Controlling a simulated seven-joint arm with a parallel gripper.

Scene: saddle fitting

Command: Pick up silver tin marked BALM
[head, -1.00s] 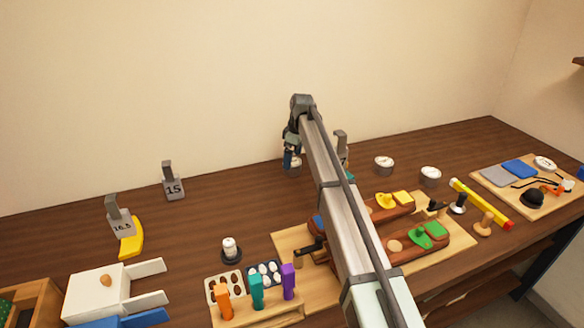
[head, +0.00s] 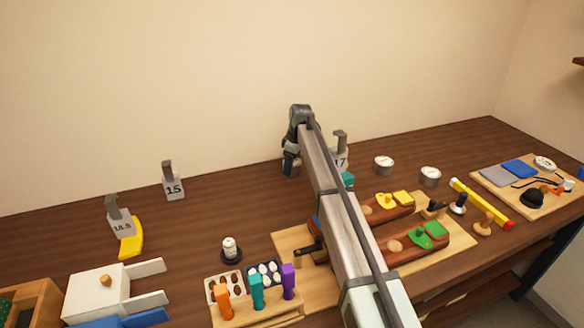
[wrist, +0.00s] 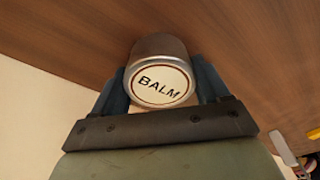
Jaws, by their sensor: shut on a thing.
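The silver tin marked BALM (wrist: 160,50) shows in the wrist view, with its white, red-rimmed label facing the camera. My gripper (wrist: 163,82) is shut on it, one blue finger on each side. In the head view my gripper (head: 291,166) is low at the back of the table, left of the 17 block. The tin is mostly hidden there by the gripper and arm. I cannot tell whether it still touches the table.
Two other silver tins (head: 384,165) (head: 430,176) stand to the right. A grey block (head: 340,152) is close right of my gripper. A board with two wooden pieces (head: 455,243) lies in front, under my arm. The table left of my gripper, towards the 15 block (head: 174,186), is clear.

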